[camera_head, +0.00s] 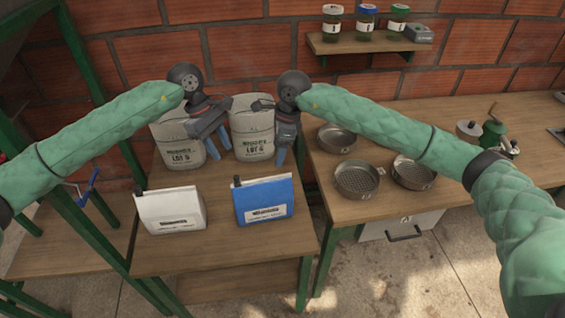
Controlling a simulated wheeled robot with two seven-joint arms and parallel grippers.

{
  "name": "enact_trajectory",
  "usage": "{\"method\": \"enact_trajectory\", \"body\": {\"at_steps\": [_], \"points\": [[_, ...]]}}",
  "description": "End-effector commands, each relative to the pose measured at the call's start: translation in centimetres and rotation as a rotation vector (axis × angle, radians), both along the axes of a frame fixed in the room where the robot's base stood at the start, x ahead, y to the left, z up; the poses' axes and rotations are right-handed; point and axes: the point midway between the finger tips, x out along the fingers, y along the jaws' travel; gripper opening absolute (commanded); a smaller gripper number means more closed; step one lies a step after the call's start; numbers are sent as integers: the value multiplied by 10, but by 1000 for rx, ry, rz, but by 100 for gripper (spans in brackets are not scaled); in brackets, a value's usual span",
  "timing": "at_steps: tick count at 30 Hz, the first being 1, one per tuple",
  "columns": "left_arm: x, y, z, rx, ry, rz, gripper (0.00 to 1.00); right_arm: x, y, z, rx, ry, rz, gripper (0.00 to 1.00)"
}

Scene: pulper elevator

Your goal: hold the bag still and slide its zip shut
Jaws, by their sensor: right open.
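A white bag (173,213) stands on the left part of the wooden table. A blue bag (264,205) stands to its right. Each has a printed label and a small dark tab at its top left corner, on the white bag (139,191) and on the blue bag (237,181). Whether either top is open is too small to tell. My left gripper (218,142) is behind and above the gap between the two bags, with its blue fingertips apart and empty. My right gripper (288,155) is open and empty behind the blue bag's right end. Neither gripper touches these bags.
Two large pale lot sacks, left (178,152) and right (251,142), stand behind, partly covered by my grippers. Round metal sieves (357,180) lie on the right-hand bench. A wall shelf (365,46) holds jars. The table front (225,250) is clear.

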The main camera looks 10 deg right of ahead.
Motion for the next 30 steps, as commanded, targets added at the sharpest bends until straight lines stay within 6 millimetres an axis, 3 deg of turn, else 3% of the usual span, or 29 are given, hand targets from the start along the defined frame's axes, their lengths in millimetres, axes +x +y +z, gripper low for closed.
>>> {"method": "enact_trajectory", "body": {"at_steps": [3, 9, 17, 30], "points": [[0, 0, 0, 0, 0, 0, 36, -11, -2, -21, -97, -27, 87, 73], [0, 0, 0, 0, 0, 0, 36, -21, -6, -40, -194, -51, 174, 73], [0, 0, 0, 0, 0, 0, 36, -22, -7, -55, -205, -53, 184, 73], [0, 0, 0, 0, 0, 0, 36, -22, -7, -111, -204, -52, 183, 73]]}}
